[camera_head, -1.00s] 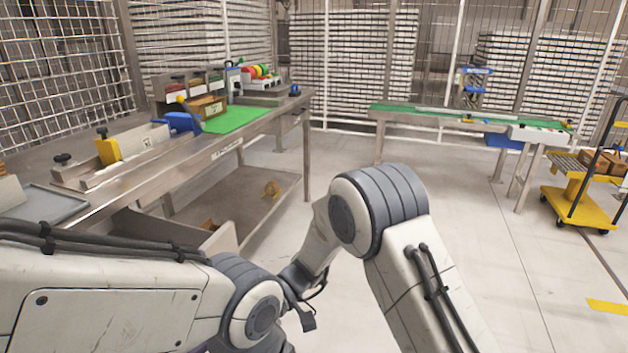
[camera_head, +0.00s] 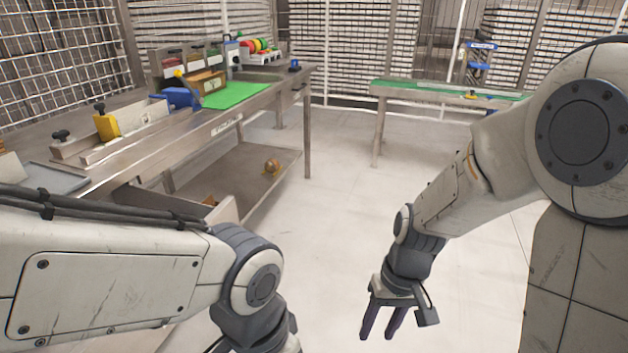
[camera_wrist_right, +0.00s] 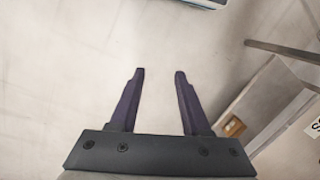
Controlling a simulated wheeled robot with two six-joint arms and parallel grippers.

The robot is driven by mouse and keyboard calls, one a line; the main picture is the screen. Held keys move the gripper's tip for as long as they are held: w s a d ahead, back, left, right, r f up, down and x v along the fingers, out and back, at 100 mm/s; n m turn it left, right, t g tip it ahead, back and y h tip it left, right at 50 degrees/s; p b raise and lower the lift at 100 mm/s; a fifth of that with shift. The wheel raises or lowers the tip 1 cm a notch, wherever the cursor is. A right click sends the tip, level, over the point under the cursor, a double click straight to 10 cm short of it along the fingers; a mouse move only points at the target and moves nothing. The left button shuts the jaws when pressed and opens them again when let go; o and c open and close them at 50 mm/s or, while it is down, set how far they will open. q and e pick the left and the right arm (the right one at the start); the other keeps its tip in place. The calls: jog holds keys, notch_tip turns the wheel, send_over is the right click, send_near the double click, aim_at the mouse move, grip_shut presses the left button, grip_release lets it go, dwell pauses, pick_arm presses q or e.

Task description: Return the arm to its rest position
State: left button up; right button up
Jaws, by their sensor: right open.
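My right arm comes in from the right in the head view and bends down over the bare floor. Its gripper (camera_head: 377,334) hangs with the fingers pointing down, well clear of the workbench. In the right wrist view the gripper (camera_wrist_right: 160,74) has its two dark fingers apart with only pale floor between them. It is open and empty. My left arm crosses the lower left of the head view in front of the bench. Its gripper is outside the picture.
A steel workbench (camera_head: 195,139) with a green mat (camera_head: 236,95) and blue bin (camera_head: 177,98) stands on the left; its lower shelf (camera_head: 232,182) holds a small brown item (camera_head: 271,166). A green-topped conveyor (camera_head: 420,89) stands at the back right. The middle floor is clear.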

jog(key=w+d+r+m+t+h, duration=0.1)
jog(key=w+d+r+t+h, duration=0.1)
jog(key=d+t, duration=0.35)
jog(key=s+a+r+n+g+p, duration=0.1)
jog(key=s+a+r+n+p, duration=0.1)
jog(key=s+a+r+p, duration=0.2)
jog(key=s+a+r+n+g+p, duration=0.2)
jog(key=s+a+r+n+p, duration=0.1)
jog(key=r+p, duration=0.7)
jog(key=s+a+r+n+g+y+p, duration=0.1)
jog(key=s+a+r+p, duration=0.4)
jog(key=r, duration=0.8)
jog(key=s+n+p, duration=0.1)
jog(key=s+p, duration=0.1)
jog(key=p, duration=0.1)
jog(key=shift+a+r, duration=0.3)
dwell(3.1)
